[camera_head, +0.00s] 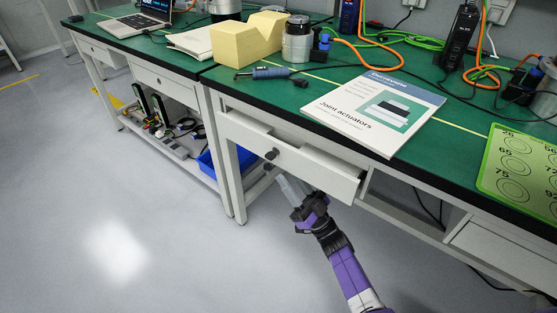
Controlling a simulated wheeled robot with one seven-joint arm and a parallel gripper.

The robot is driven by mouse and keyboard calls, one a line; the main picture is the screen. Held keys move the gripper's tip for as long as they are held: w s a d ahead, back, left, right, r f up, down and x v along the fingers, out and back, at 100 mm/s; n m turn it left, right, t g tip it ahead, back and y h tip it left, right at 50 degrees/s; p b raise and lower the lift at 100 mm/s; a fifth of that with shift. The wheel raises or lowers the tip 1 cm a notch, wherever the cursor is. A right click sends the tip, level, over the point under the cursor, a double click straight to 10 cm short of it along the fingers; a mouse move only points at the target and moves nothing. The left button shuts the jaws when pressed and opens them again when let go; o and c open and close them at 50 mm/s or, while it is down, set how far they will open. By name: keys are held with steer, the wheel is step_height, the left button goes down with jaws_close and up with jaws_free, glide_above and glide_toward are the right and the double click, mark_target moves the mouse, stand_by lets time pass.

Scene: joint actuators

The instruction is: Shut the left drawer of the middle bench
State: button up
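The left drawer (310,172) of the middle bench (238,93) is pulled partly out, its white front standing forward of the bench edge. A dark round knob (273,154) sits on the drawer front. My gripper (286,186) is just below the drawer front in this view, with its grey fingers pointing up and left toward the knob. I cannot tell whether the fingers touch the drawer or how far apart they are. Nothing held shows between them.
A Joint actuators booklet (376,109) lies on the green top above the drawer. A screwdriver-like tool (265,73), a yellow block (248,41) and a green mat (520,170) are also there. A blue bin (210,165) stands under the left bench. The floor in front is clear.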

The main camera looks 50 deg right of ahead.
mark_target(281, 166)
steer(key=x, duration=0.5)
steer(key=shift+w+r, duration=0.25)
steer(key=shift+c, duration=0.4)
jaws_close()
steer(key=shift+f, duration=0.1)
stand_by(0.8)
